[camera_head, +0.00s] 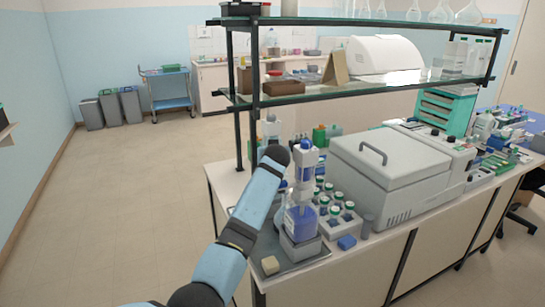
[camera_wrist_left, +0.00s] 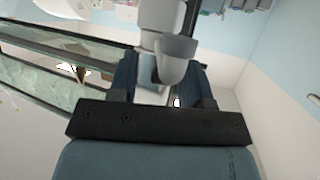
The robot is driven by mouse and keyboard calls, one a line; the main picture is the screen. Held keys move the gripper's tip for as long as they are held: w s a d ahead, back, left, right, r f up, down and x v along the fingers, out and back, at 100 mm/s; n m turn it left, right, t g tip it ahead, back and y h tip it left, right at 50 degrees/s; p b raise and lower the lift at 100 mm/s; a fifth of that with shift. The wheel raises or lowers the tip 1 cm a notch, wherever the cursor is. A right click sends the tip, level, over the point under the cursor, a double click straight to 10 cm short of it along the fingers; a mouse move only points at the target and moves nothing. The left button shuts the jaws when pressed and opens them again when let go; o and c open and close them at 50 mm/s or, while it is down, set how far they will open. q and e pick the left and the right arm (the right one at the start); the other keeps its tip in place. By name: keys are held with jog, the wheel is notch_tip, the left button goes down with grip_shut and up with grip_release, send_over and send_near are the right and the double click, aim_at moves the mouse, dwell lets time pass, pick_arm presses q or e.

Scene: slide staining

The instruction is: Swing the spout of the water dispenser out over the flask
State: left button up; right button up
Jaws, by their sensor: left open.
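The water dispenser (camera_head: 305,165) is a white upright unit with a blue lower part (camera_head: 300,222), near the bench's left end. A pale dispenser part with a rounded grey end (camera_wrist_left: 175,55) shows in the left wrist view. My left gripper (camera_wrist_left: 160,85) is open, with a finger on each side of this part; contact cannot be told. In the head view my arm reaches up to the dispenser's left side and hides the gripper. The spout's direction is unclear. A clear glass shape, perhaps the flask (camera_head: 281,216), is partly hidden by my arm. My right gripper is not in view.
A rack of green-capped bottles (camera_head: 336,222) stands right of the dispenser, beside a large grey machine (camera_head: 390,165). A shelf post (camera_head: 254,110) rises just behind. The floor at left is clear.

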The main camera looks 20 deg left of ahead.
pick_arm(q)
notch_tip(320, 180, up, 19)
jog(key=b, duration=0.2)
jog(key=shift+r, duration=0.2)
